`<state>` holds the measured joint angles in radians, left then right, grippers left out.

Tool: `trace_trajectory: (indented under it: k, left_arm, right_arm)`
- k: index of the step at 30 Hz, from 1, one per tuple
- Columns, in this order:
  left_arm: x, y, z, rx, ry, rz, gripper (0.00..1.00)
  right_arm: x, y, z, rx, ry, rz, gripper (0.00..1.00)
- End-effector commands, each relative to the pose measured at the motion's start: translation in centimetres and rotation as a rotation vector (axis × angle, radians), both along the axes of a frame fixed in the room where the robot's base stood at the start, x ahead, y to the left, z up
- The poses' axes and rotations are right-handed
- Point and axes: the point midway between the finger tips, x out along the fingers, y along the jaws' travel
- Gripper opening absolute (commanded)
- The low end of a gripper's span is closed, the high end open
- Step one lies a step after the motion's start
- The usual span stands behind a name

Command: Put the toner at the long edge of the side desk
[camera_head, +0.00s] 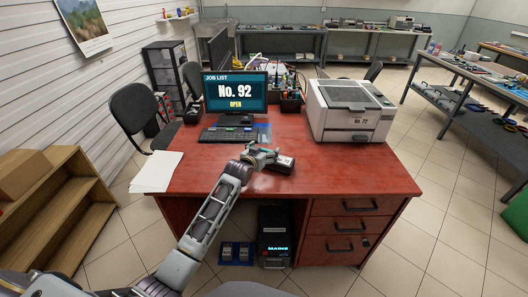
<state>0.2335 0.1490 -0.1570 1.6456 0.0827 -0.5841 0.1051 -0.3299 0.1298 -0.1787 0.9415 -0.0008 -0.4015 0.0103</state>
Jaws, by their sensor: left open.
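My left arm reaches in from the lower left over the red desk (215,178). My left gripper (268,156) is low over the middle of the desk, near its front edge, with its fingers pointing right. It is open. A small dark and pale block (286,164), which may be the toner, is right at the fingertips. At this size I cannot tell whether the fingers touch it or stand around it. My right gripper is not in view.
A monitor (236,93) reading "No. 92 OPEN" and a keyboard (232,134) stand behind the gripper. A printer (350,110) is at the back right, papers (157,171) at the left. The desk's front right top is clear. A wooden shelf (62,205) stands at left.

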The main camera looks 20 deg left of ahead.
Motion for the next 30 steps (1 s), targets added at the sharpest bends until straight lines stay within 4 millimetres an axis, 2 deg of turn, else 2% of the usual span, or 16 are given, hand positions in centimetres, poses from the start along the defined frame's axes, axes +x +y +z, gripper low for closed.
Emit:
trace_trajectory:
  k: [8,14,30]
  left_arm:
    - [0.0,0.0,0.3,0.000,-0.001,0.000,0.88]
    - [-0.9,0.1,0.4,0.000,0.001,0.000,0.88]
    - [-5.6,0.6,2.0,0.000,0.000,0.000,0.88]
  right_arm:
    - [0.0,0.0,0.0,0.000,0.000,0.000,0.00]
    - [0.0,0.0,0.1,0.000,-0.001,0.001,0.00]
    - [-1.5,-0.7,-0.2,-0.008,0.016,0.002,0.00]
